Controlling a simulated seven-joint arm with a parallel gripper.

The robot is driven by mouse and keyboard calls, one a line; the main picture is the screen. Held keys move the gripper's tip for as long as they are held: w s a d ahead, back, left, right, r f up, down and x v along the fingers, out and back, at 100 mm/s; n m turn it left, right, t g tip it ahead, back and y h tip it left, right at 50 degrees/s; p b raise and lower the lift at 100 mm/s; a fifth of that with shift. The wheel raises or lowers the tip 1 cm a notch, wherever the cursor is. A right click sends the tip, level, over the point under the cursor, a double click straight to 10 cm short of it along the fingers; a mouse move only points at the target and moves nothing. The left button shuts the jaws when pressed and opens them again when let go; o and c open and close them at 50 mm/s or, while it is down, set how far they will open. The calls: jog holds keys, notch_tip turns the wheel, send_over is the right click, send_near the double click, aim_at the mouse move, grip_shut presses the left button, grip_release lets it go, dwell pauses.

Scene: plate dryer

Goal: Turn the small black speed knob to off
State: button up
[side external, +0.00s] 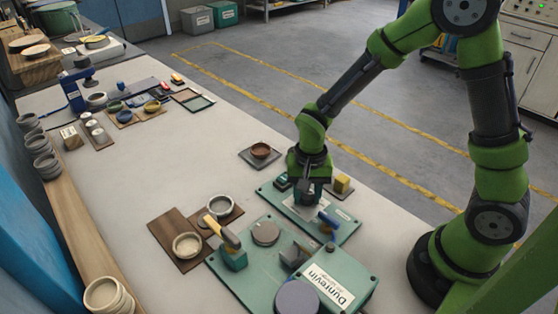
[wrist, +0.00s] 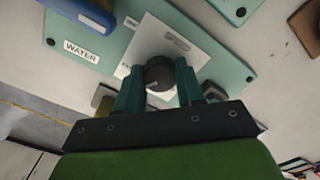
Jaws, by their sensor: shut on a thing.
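The small black speed knob (wrist: 160,73) sits on a white plate (wrist: 148,42) marked SPEED in the wrist view. A pale pointer mark shows near its lower edge; the lettering around it is too blurred to read fully. My gripper (wrist: 160,84) has its two teal fingers on either side of the knob and is shut on it. In the side external view my gripper (side external: 308,194) reaches straight down onto the teal panel (side external: 345,229), and the knob is hidden behind the fingers.
A blue lever (side external: 328,218) and a yellow block (side external: 342,184) stand close to my gripper. In front is a larger green machine (side external: 248,293) with a raised handle (side external: 221,231). A brown bowl (side external: 261,150) sits behind. Bare table (side external: 200,165) lies to the left.

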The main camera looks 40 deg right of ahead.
aim_at(307, 195)
jog(key=n, duration=0.4)
jog(key=shift+n, duration=0.3)
jog(key=n, duration=0.4)
jog(key=shift+r+n, duration=0.1)
jog(key=shift+n, duration=0.2)
jog(key=n, duration=0.4)
jog(key=shift+n, duration=2.4)
jog(key=o, duration=1)
jog(key=shift+o, duration=0.2)
notch_tip(307, 195, up, 17)
